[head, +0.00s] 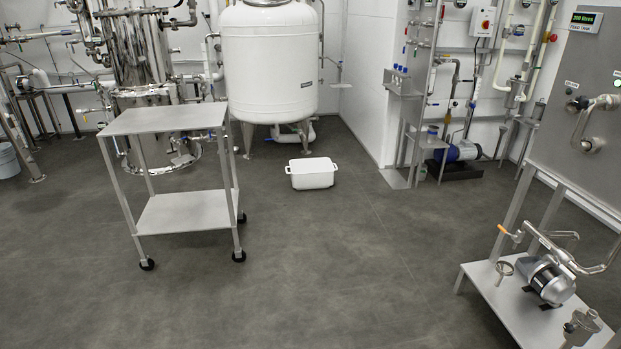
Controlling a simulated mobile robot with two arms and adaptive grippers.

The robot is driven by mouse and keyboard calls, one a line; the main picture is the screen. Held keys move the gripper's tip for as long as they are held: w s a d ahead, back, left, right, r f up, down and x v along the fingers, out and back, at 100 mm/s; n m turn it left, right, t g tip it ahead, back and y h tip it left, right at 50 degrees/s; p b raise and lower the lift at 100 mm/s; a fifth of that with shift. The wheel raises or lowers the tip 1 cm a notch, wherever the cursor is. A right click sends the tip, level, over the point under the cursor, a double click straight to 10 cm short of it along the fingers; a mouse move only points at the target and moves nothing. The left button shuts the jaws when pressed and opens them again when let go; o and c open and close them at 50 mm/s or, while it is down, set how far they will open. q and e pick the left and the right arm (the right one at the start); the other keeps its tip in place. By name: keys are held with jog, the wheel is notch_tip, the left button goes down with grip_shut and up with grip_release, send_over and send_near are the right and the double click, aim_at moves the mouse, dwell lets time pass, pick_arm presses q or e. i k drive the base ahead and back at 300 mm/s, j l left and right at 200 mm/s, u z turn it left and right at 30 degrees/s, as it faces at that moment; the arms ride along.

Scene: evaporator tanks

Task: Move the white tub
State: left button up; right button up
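The white tub (312,179) sits upright on the dark floor a little above the middle of the head view. It is a rectangular tub with a rim and small handles at its ends. It stands in front of the big white tank and to the right of the steel trolley, apart from both. Neither of my grippers shows in this view.
A two-shelf steel trolley (185,213) on wheels stands left of the tub, its shelves empty. The white tank (269,62) stands on legs behind the tub. A pump (546,280) on a low steel stand is at the right. The floor (330,270) in front of the tub is clear.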

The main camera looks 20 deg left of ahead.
aim_at(311, 175)
jog(key=i+j+u, duration=0.3)
jog(key=i, duration=0.75)
jog(key=i+u, duration=0.25)
jog(key=i, duration=3.05)
